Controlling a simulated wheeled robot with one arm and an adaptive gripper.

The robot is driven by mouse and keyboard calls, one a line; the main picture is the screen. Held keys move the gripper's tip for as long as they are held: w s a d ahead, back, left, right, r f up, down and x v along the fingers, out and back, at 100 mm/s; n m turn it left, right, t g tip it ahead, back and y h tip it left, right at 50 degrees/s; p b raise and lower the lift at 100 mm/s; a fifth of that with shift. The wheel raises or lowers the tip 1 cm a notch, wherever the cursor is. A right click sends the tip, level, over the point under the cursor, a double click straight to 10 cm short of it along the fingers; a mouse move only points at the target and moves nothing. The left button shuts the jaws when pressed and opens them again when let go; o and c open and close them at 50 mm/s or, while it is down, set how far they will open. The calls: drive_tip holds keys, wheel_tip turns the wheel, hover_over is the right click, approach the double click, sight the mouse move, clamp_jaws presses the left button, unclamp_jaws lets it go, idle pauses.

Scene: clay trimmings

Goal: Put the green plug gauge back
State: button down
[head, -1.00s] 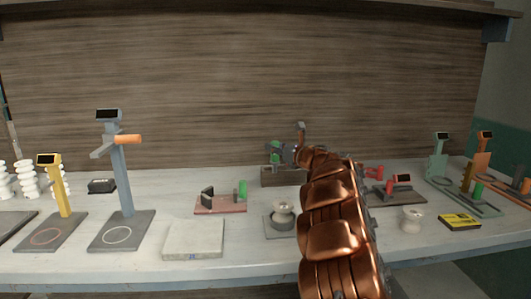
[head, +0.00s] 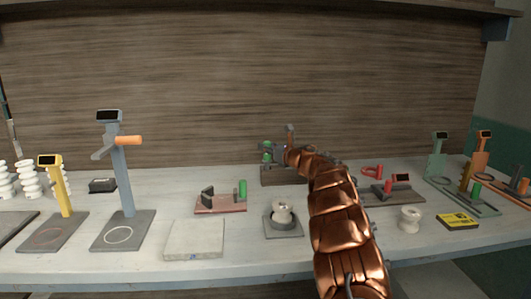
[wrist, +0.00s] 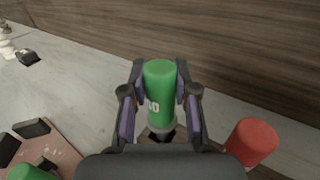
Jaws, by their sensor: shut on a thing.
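My gripper (head: 268,150) is at the back middle of the bench, above a brown wooden block (head: 278,178). It is shut on the green plug gauge (wrist: 160,82), whose marked green handle stands upright between the two fingers in the wrist view. In the head view only parts of the green gauge (head: 267,157) show behind the fingers. The gauge's lower end is hidden, so I cannot tell whether it touches the block. A red cylinder (wrist: 252,142) stands to the right of my gripper in the wrist view.
A pink base (head: 222,204) with a separate green cylinder (head: 243,188) lies in front left of the block. A dark stand with a pale spool (head: 283,212) is in front. A dark base with red parts (head: 397,193) is to the right. Clear bench lies left of the block.

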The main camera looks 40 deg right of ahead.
drive_tip(key=shift+f, duration=0.9)
drive_tip(key=shift+f+b, duration=0.4)
drive_tip(key=shift+b, duration=0.15)
drive_tip(key=c, duration=0.9)
unclamp_jaws()
drive_tip(key=shift+r, duration=0.2)
drive_tip(key=shift+r+p, duration=0.45)
drive_tip(key=shift+p, duration=0.4)
drive_tip(key=s, duration=0.4)
drive_tip(key=s+b, duration=0.1)
drive_tip(key=s, duration=0.3)
drive_tip(key=s+b, duration=0.1)
drive_tip(key=s, duration=0.3)
drive_tip(key=shift+a+f, duration=0.25)
drive_tip(key=shift+a, duration=0.1)
